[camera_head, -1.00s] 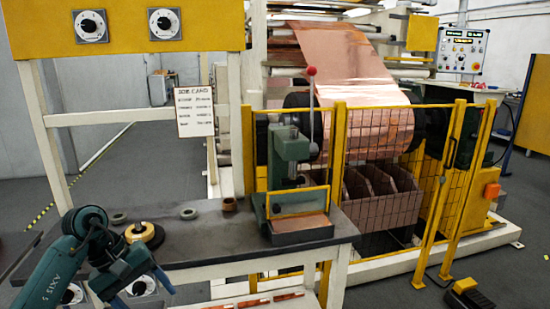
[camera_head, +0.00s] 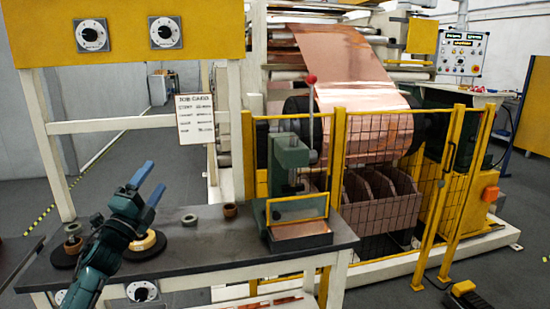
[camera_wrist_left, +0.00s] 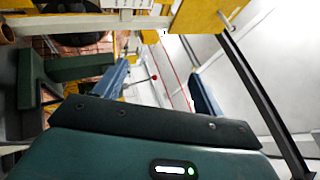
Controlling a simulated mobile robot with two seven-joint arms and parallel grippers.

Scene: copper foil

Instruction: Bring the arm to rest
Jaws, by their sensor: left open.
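My left arm comes in from the lower left in the head view. My left gripper (camera_head: 151,180) is open and empty, with its blue fingers pointing up and to the right above the left part of the workbench (camera_head: 215,250). In the left wrist view the two blue fingers (camera_wrist_left: 158,75) stand apart with nothing between them. My right gripper is not in view.
A green press (camera_head: 290,165) stands at the bench's right. Yellow mesh fencing (camera_head: 385,190) guards the copper foil roll (camera_head: 375,125).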

